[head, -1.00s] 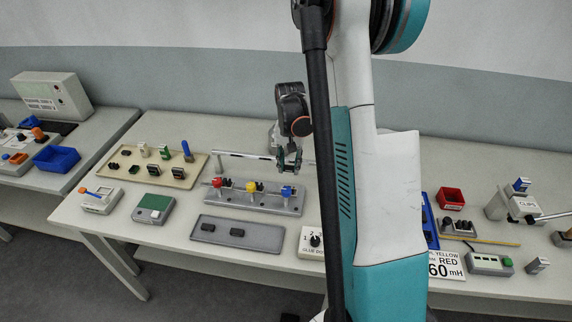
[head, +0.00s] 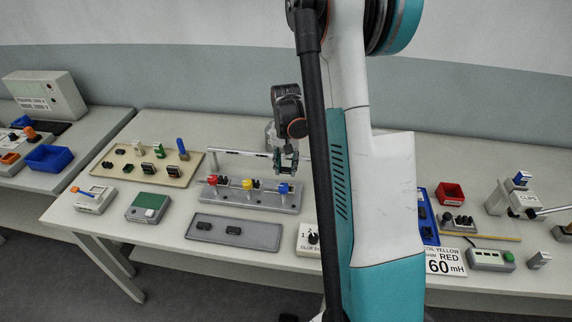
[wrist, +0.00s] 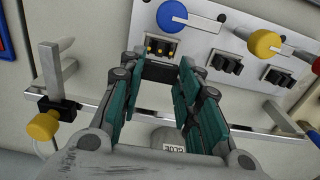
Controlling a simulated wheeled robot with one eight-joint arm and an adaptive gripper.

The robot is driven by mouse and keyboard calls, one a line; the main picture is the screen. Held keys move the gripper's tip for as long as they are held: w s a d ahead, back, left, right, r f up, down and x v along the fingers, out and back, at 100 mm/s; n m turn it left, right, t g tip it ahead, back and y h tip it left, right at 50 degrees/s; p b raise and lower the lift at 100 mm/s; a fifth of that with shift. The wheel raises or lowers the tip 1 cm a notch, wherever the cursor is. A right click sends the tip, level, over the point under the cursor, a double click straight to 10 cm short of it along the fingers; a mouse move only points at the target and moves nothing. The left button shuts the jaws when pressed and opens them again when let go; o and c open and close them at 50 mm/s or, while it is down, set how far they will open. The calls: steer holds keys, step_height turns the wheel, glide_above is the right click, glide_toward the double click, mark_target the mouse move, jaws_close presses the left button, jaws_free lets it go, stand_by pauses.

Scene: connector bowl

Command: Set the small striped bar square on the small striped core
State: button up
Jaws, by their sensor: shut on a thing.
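My gripper (wrist: 158,88) is shut on a small dark bar (wrist: 160,72), which spans between its teal fingertips in the wrist view. No stripes can be made out on it. Just beyond the bar, a small dark core (wrist: 163,46) with yellowish spots sits in the fixture plate beside the blue knob (wrist: 172,14). The bar looks close to this core; whether they touch cannot be told. In the head view my gripper (head: 286,170) is low over the right end of the grey fixture (head: 236,200), just behind its blue knob.
Two other dark cores (wrist: 226,64) (wrist: 278,77) sit beside the yellow knob (wrist: 264,43) and toward the red knob. A metal rail (head: 235,153) runs behind the fixture. A grey tray (head: 262,236) with two dark pieces lies in front; a beige tray (head: 120,172) stands left.

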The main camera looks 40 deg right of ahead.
steer(key=shift+f+b, duration=2.45)
steer(key=shift+f, duration=0.65)
steer(key=o, duration=1.1)
steer(key=shift+o, duration=0.2)
step_height(320, 180, up, 12)
